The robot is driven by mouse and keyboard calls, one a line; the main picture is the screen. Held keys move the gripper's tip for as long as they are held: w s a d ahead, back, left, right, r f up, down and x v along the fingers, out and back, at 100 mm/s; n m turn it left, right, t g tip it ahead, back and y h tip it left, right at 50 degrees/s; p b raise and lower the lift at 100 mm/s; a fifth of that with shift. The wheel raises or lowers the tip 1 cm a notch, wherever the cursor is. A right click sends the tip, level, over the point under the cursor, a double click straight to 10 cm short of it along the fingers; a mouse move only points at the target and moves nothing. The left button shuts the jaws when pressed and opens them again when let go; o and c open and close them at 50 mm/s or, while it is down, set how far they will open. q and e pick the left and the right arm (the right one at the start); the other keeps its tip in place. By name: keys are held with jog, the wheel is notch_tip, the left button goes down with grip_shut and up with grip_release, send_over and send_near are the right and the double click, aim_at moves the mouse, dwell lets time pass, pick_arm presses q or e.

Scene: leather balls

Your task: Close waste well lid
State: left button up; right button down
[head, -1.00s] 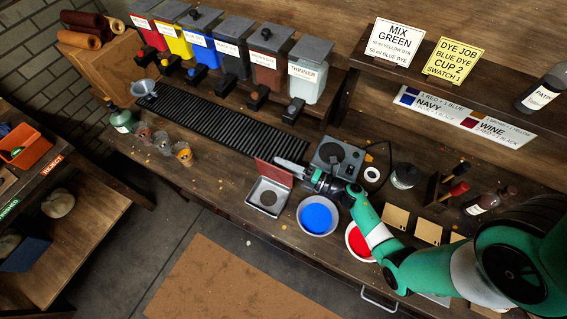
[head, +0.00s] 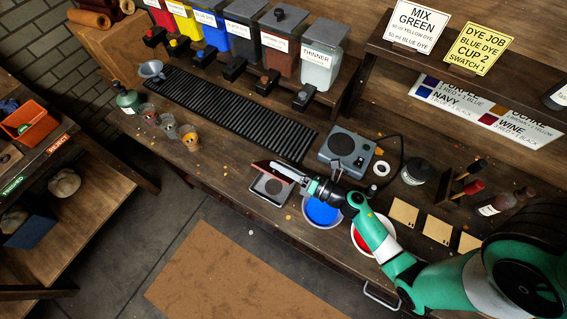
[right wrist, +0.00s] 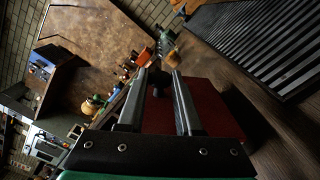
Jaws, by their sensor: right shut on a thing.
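The waste well (head: 262,197) is a square pale metal box with a dark round opening, near the front edge of the bench. Its red lid (head: 262,164) stands raised and tilted at the well's back edge, seen nearly edge-on in the head view. My right gripper (head: 277,170) is at the lid, above the well. In the right wrist view, the gripper (right wrist: 160,76) is shut on the dark knob (right wrist: 159,80) of the lid, and the red lid face (right wrist: 213,108) spreads behind the fingers. My left gripper is not in view.
A black ribbed mat (head: 230,113) lies behind the well. Several small cups (head: 188,137) stand at left.

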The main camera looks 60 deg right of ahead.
jog(key=shift+a, duration=0.1)
dwell(0.3)
jog(key=c, duration=0.6)
grip_release()
jog(key=s, duration=1.1)
jog(key=shift+p, duration=0.4)
jog(key=shift+s, duration=0.3)
